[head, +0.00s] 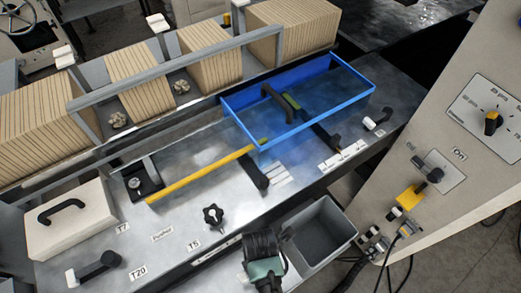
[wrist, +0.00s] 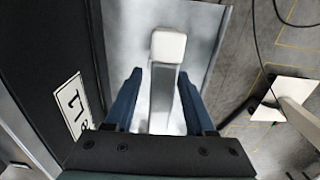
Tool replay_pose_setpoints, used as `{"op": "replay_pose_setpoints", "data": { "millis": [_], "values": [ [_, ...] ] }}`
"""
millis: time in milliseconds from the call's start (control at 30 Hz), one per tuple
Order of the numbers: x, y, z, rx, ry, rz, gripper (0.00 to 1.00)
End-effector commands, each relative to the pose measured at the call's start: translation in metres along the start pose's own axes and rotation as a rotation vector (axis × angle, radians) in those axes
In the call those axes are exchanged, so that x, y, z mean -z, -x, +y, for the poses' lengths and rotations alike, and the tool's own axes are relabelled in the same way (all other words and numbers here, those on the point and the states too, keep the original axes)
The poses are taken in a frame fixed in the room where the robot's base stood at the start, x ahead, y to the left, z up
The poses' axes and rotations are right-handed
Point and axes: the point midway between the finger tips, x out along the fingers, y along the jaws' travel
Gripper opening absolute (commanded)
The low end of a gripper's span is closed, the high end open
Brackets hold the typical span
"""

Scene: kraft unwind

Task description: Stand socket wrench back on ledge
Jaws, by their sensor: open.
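In the wrist view my gripper (wrist: 160,78) is open. Its two blue fingers stand either side of a grey bar with a white block end (wrist: 168,46), with visible gaps. I cannot tell whether this bar is the socket wrench. In the head view my gripper (head: 265,268) is at the bottom centre, beside a grey open bin; its fingertips are hidden there. A long metal ledge (head: 185,205) runs across the middle of the head view. No socket wrench is clearly identifiable on it.
The grey bin (head: 322,238) is at the front. A control cabinet (head: 450,150) stands right. A pale box (head: 75,232) and a black knob (head: 213,217) occupy the left and centre.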

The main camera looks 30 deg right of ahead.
Motion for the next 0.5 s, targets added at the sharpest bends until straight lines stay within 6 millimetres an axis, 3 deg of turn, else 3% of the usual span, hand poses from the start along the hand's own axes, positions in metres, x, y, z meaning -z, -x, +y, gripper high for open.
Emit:
{"op": "replay_pose_setpoints", "data": {
  "millis": [500],
  "values": [
    [0.0, 0.094, 0.001, -0.004, 0.0, -0.001, 0.55]
  ]
}}
